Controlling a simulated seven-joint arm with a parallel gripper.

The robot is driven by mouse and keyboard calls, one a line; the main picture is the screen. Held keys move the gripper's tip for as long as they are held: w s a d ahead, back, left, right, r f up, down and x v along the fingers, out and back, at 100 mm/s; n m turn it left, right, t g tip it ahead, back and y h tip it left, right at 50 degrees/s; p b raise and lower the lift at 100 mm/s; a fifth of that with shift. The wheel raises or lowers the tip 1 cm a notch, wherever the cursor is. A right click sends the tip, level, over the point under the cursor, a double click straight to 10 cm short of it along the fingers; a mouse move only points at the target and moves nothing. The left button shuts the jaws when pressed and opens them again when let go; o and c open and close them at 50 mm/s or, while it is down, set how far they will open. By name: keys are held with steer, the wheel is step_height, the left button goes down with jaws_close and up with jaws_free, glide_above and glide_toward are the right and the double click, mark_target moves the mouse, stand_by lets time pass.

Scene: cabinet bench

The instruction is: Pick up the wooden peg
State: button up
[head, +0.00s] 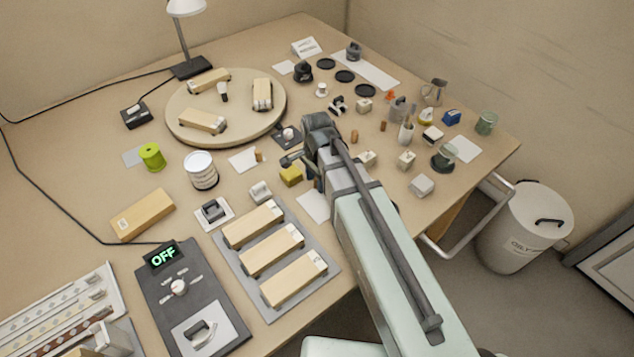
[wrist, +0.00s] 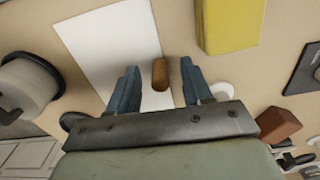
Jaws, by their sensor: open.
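The wooden peg (wrist: 160,74) is a small brown rounded piece. In the wrist view it shows between my gripper's two fingers, at the right edge of a white sheet (wrist: 108,45). My gripper (wrist: 159,88) is open, with a gap between each finger and the peg in the picture. I cannot tell how far the fingertips are above the table.
A yellow block (wrist: 230,24) is close to the right finger; it also shows in the head view (head: 291,175). A reddish-brown block (wrist: 278,124) lies lower right. A round turntable (head: 188,129) and a striped white cylinder (head: 201,170) stand left of my gripper.

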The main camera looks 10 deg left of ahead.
steer(key=shift+f, duration=0.2)
steer(key=shift+c, duration=0.5)
jaws_close()
steer(key=shift+r, duration=5)
